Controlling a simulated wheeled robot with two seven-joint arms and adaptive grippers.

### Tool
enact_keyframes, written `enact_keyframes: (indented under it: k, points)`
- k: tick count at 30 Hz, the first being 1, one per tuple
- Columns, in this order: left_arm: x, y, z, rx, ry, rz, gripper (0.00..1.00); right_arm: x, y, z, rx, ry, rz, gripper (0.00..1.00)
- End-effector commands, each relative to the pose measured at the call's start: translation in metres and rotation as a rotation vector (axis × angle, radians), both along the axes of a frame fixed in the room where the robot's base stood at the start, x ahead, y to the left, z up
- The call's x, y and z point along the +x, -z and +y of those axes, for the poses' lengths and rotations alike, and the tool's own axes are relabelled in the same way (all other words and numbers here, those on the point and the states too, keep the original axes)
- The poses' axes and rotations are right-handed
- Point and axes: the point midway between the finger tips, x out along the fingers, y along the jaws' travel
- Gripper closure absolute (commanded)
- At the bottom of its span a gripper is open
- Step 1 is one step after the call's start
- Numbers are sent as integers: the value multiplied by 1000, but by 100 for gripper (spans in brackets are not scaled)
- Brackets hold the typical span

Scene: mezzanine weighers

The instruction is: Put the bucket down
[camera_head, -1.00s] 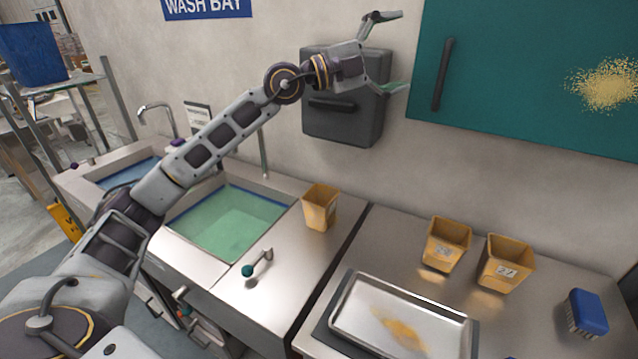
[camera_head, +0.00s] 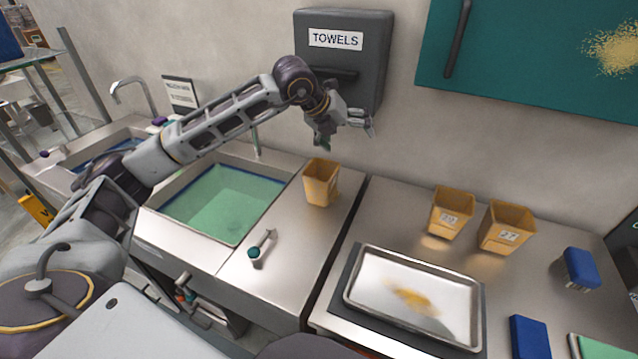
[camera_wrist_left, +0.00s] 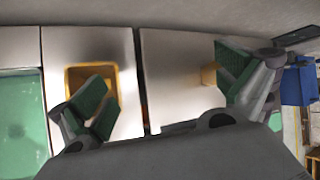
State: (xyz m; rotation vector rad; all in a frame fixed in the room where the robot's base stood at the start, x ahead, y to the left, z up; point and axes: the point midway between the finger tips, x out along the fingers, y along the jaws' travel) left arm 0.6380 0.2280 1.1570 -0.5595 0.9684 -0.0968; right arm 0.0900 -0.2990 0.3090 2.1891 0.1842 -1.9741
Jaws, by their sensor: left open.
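A yellow bucket (camera_head: 320,184) stands upright on the steel counter between the green-water basin and the dark seam. My left gripper (camera_head: 347,132) is above it and slightly to its right, in front of the towel box, apart from it, with nothing held. In the left wrist view the jaws (camera_wrist_left: 165,92) are spread wide. The bucket's open top (camera_wrist_left: 75,80) shows there, partly behind the left finger. Two more yellow buckets with number labels, one on the left (camera_head: 449,212) and one on the right (camera_head: 505,228), stand upright on the right counter. My right gripper is not seen.
A dark towel box (camera_head: 370,50) hangs on the wall behind my left gripper. A steel tray (camera_head: 365,310) with yellow powder lies on the right counter. A blue brush (camera_head: 580,268) is at the right. The basin (camera_head: 222,203) holds green water.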

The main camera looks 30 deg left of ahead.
Motion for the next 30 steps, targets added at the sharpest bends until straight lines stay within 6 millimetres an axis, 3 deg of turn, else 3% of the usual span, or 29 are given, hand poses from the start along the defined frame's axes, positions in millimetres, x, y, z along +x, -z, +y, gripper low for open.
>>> enact_keyframes:
  k: [9, 14, 30]
  points:
    - [-23, 28, 55, 328, 44, 117, 0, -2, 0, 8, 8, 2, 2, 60]
    - [-39, 36, 73, 442, 97, 185, 0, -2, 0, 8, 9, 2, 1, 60]
    - [-43, 38, 76, 494, 165, 195, 0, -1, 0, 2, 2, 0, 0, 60]
